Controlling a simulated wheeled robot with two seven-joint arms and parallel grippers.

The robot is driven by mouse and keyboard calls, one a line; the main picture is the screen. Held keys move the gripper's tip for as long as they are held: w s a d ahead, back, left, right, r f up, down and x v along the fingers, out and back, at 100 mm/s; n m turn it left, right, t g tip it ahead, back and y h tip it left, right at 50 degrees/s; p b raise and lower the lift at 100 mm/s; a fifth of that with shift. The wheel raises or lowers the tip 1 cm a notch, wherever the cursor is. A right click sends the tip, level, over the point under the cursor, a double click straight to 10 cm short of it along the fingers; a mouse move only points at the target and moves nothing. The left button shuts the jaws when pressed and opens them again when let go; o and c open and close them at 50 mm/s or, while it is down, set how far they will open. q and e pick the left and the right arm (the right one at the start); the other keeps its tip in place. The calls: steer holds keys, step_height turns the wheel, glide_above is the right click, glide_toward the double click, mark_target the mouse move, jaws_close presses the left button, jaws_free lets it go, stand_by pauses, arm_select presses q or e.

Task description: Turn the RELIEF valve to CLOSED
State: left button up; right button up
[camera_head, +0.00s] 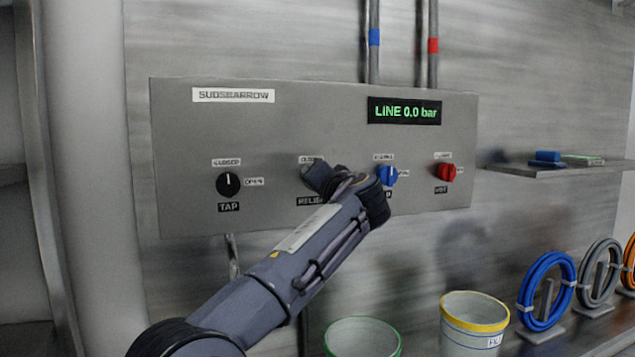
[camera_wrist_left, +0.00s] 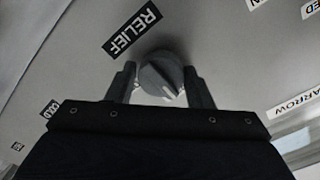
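The RELIEF valve is a grey round knob on the grey panel (camera_head: 300,120). In the left wrist view the knob (camera_wrist_left: 160,77) sits between the two fingers of my left gripper (camera_wrist_left: 160,85), with a light line across its face. The fingers stand on either side of it with what look like narrow gaps. The black RELIEF label (camera_wrist_left: 132,32) is beside the knob. In the head view my left arm reaches up from below, and its wrist and gripper hide most of the knob and part of its labels. I cannot read its setting. My right gripper is not in view.
A black TAP knob (camera_head: 228,185) is left of RELIEF; a blue knob (camera_head: 387,176) and a red HOT knob (camera_head: 446,173) are right. The display (camera_head: 404,111) reads LINE 0.0 bar. Below stand a green-rimmed bucket (camera_head: 362,338), a yellow-rimmed bucket (camera_head: 474,322) and coiled hoses (camera_head: 546,290).

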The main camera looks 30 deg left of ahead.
arm_select(q)
steer(key=o, duration=0.3)
steer(key=shift+d, duration=0.1)
steer(key=v, duration=0.7)
steer(key=shift+s+d+b, duration=0.2)
steer(key=shift+s+b, duration=0.1)
steer(key=shift+b, duration=0.1)
